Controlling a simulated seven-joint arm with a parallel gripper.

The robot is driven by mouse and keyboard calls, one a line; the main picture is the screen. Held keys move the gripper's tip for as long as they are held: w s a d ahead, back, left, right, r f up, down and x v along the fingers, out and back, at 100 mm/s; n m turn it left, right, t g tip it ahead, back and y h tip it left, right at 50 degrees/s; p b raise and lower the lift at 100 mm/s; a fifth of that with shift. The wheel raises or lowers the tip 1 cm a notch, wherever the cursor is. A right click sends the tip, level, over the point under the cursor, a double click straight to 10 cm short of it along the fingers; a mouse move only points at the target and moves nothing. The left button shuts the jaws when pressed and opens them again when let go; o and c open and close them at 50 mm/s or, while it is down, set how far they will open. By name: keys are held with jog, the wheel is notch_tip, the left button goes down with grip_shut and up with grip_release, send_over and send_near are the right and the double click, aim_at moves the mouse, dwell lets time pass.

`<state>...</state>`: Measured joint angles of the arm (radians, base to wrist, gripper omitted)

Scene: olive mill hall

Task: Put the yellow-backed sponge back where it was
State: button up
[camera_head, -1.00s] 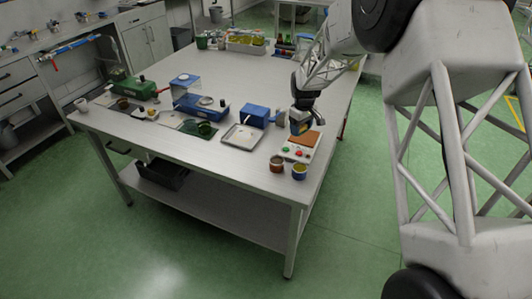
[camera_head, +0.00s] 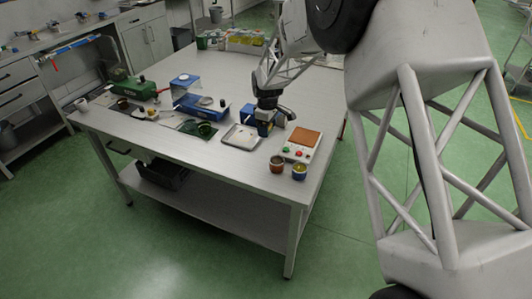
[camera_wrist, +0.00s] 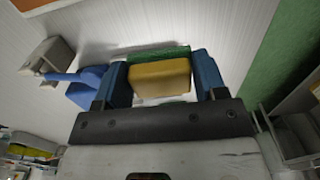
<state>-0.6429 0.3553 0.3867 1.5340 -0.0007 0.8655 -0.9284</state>
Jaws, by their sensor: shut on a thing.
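The sponge (camera_wrist: 160,80) is a yellow block with a green layer along its far side in the wrist view. My gripper (camera_wrist: 162,88) is shut on it, with one blue finger on each side. In the head view my gripper (camera_head: 266,122) is over the table (camera_head: 228,75), in front of a blue machine and just right of a shallow pale tray (camera_head: 240,137). The sponge is too small and covered to make out clearly there. I cannot tell its exact height above the table.
A white device with a brown top and coloured buttons (camera_head: 303,142) is right of my gripper. Two small jars, one brown (camera_head: 277,165) and one blue (camera_head: 299,171), stand near the front edge. Blue machinery (camera_head: 203,107) and a green machine (camera_head: 135,88) lie left. The table's back middle is clear.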

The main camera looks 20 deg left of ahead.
jog(key=shift+f, duration=0.1)
send_over(267, 153)
jog(key=shift+f, duration=3.05)
jog(key=shift+f, duration=1.85)
jog(key=shift+f, duration=0.15)
jog(key=o, duration=1)
jog(key=shift+c, duration=0.2)
notch_tip(267, 153, up, 12)
jog(key=shift+r, duration=0.15)
